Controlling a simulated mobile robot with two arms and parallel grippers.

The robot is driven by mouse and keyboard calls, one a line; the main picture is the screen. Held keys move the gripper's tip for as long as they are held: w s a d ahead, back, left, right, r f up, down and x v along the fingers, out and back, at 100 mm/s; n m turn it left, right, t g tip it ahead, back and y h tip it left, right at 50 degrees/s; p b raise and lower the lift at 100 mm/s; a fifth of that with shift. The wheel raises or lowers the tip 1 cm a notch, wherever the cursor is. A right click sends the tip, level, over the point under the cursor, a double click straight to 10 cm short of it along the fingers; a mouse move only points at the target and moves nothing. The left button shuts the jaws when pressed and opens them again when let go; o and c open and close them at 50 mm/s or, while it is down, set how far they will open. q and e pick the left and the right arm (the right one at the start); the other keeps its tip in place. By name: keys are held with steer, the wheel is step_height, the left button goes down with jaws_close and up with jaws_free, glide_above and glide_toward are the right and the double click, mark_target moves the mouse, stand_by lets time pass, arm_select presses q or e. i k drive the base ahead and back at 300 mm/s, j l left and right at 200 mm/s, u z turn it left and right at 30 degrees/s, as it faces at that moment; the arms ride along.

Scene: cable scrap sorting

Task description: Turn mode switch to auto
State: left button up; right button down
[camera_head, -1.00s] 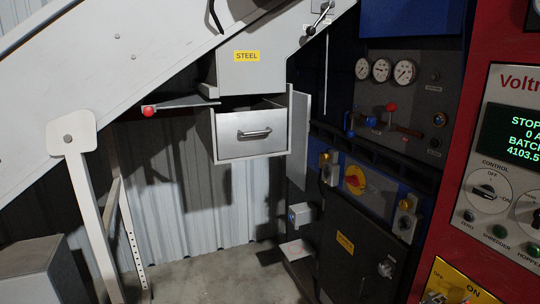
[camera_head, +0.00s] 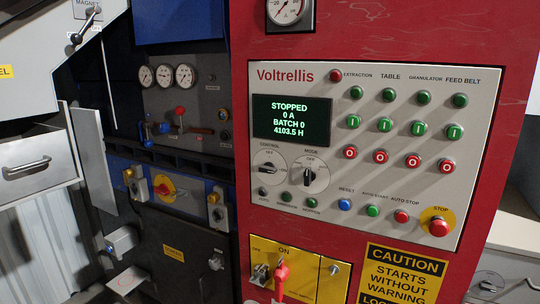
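The mode switch (camera_head: 308,176) is a dark rotary knob on a round white dial marked MODE, on the pale Voltrellis control panel (camera_head: 480,88). Its grip stands about upright, below the OFF mark at the top of the dial. The other dial marks are too small to read. The control switch (camera_head: 268,168) is a similar dark knob just to its left. The display (camera_head: 292,120) above them reads STOPPED, 0 A, BATCH 0, 4103.5 H. Neither of my grippers is in view.
Several green and red push buttons fill the panel's right side, with a red stop button (camera_head: 438,228) on yellow at lower right. Below are a yellow switch plate (camera_head: 318,268) with a red handle and a caution sign (camera_head: 403,270). A steel drawer (camera_head: 28,170) is at left.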

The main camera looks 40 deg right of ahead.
mark_target(309, 174)
steer(key=z, duration=1.7)
